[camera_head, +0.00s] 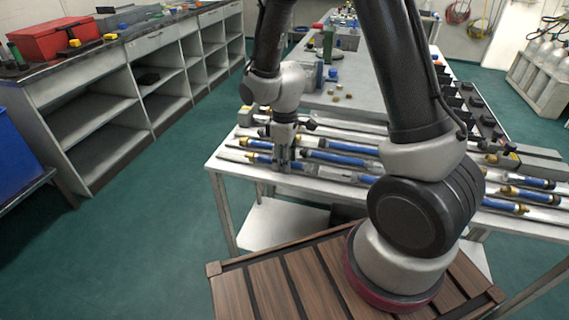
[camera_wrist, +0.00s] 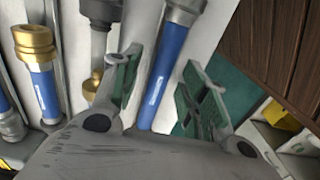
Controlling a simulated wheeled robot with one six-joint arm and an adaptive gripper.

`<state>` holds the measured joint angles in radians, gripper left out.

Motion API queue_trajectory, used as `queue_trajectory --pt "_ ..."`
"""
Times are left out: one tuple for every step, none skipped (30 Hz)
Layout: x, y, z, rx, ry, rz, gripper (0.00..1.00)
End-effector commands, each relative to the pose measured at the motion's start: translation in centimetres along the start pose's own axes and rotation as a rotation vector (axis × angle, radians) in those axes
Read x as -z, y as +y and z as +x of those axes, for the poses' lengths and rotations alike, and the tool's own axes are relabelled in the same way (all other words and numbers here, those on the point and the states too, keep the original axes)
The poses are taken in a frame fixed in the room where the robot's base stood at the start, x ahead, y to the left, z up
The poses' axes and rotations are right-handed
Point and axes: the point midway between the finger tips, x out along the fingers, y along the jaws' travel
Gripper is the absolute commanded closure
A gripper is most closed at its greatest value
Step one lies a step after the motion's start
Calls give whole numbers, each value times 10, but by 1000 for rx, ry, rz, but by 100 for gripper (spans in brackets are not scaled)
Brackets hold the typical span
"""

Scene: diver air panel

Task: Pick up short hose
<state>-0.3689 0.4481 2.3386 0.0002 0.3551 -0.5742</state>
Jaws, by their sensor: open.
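Several blue hoses with metal end fittings lie on the white table in the head view. My gripper (camera_head: 283,163) is over the left part of the table, at the near row of hoses. In the wrist view, the open fingers (camera_wrist: 160,80) stand on either side of one blue hose (camera_wrist: 168,62) with a grey metal fitting at its upper end. The fingers look apart from the hose, with a gap on each side. The hose's lower end is hidden behind my gripper. I cannot tell from its visible length whether this is the short hose.
A blue hose with a brass fitting (camera_wrist: 38,75) lies to the left in the wrist view. Another dark-and-brass fitting is close beside the left finger. A table edge (camera_head: 223,205) is near my gripper. Shelves (camera_head: 90,105) stand at the left, with clear green floor between.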

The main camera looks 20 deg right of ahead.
Motion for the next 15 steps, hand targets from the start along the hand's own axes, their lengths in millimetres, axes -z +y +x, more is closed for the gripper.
queue_trajectory --pt "0 0 0 0 0 0 57" --pt "0 0 0 0 0 0 57" --pt "0 0 0 0 0 0 64" --pt "0 0 0 0 0 0 70" --pt "0 0 0 0 0 0 75" --pt "0 0 0 0 0 0 82" --pt "0 0 0 0 0 0 88" --pt "0 0 0 0 0 0 93" --pt "0 0 0 0 0 0 100" --pt "0 0 0 0 0 0 100" --pt "0 0 0 0 0 0 100" --pt "0 0 0 0 0 0 100" --pt "0 0 -1 0 1 0 100" --pt "0 0 -1 0 1 0 100" --pt "0 0 -1 0 1 0 100"
